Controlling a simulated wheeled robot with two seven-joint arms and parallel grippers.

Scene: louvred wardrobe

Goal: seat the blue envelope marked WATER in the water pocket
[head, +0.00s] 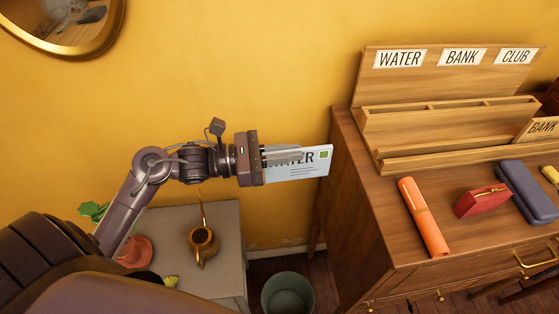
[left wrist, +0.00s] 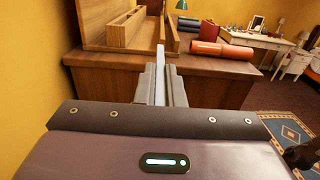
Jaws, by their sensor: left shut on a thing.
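A pale blue-white envelope (head: 312,171) marked WATER, with a green stamp, is held level in the air, left of the wooden chest. My left gripper (head: 288,157) is shut on its left part and covers some of the lettering. In the left wrist view the envelope (left wrist: 160,58) shows edge-on between the fingers (left wrist: 161,85). The wooden letter rack (head: 445,125) stands on the chest, its backboard labelled WATER (head: 399,59), BANK and CLUB from left to right. The inside of the water pocket is hardly visible. My right gripper is not in view.
On the chest top (head: 385,205) lie an orange roll (head: 424,217), a red purse (head: 481,201) and a dark blue case (head: 526,191). A BANK envelope (head: 541,129) stands at the rack's right. A low table (head: 220,225) holds a brass watering can (head: 203,243). A bin (head: 288,294) stands between.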

